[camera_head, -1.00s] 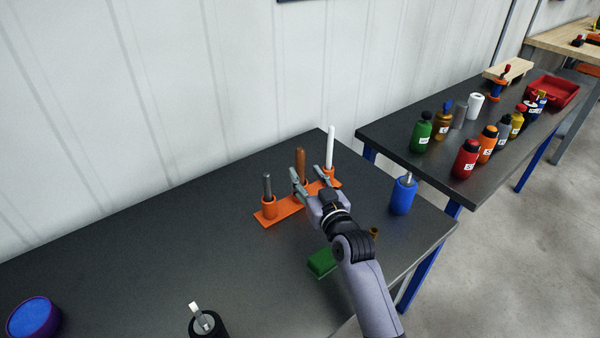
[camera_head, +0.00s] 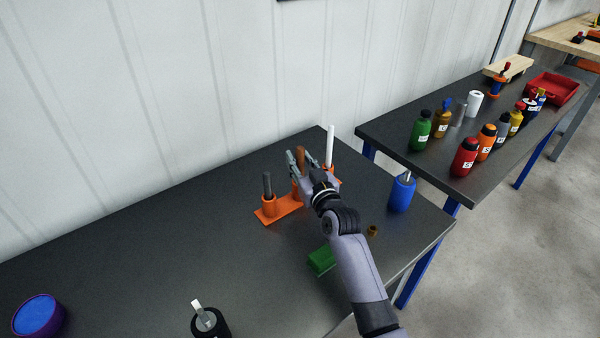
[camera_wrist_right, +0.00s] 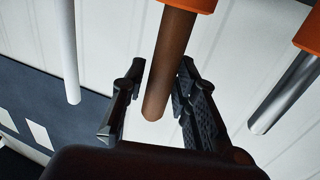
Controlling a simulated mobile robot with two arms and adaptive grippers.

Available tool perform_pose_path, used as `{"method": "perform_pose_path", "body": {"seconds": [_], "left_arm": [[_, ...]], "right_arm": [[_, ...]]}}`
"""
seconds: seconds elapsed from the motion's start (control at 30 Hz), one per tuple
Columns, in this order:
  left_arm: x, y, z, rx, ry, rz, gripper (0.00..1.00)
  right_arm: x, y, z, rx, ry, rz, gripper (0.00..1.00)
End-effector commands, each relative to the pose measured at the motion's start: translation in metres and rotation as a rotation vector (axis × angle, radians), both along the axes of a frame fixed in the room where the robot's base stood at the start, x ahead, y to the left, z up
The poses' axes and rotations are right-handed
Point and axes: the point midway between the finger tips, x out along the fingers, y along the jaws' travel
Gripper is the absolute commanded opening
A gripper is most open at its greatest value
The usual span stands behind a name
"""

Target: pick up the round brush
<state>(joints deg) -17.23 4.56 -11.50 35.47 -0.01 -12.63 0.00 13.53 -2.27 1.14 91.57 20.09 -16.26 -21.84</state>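An orange stand (camera_head: 283,206) on the dark table holds three upright tools. They are a dark grey rod (camera_head: 267,186), a brown handle (camera_head: 299,158) in the middle and a white rod (camera_head: 330,147). I cannot tell by shape which is the round brush; the bristles do not show. My right gripper (camera_head: 295,161) is at the brown handle. In the right wrist view its fingers (camera_wrist_right: 158,104) are open, one on each side of the brown handle (camera_wrist_right: 170,65), with a gap on the left. My left gripper is not in view.
A green block (camera_head: 321,259), a small brown ring (camera_head: 372,230) and a blue bottle (camera_head: 402,193) stand near my right arm. A black container (camera_head: 210,323) and a blue-purple round tub (camera_head: 38,316) are at the front left. A second table (camera_head: 400,141) holds several bottles.

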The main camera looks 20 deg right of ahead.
Motion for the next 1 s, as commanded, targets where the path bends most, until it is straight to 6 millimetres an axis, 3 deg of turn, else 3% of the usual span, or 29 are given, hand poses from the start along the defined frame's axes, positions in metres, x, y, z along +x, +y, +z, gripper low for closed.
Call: {"method": "perform_pose_path", "body": {"seconds": [0.37, 0.77, 1.0], "left_arm": [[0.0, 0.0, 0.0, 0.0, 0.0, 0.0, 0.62], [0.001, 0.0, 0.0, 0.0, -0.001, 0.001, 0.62], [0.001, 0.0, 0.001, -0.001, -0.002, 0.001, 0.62]], "right_arm": [[0.0, 0.0, 0.0, 0.0, 0.0, 0.0, 0.0], [0.0, 0.0, 0.003, 0.0, -0.001, 0.0, 0.0], [0.0, 0.0, 0.03, 0.001, -0.006, 0.0, 0.0]]}}
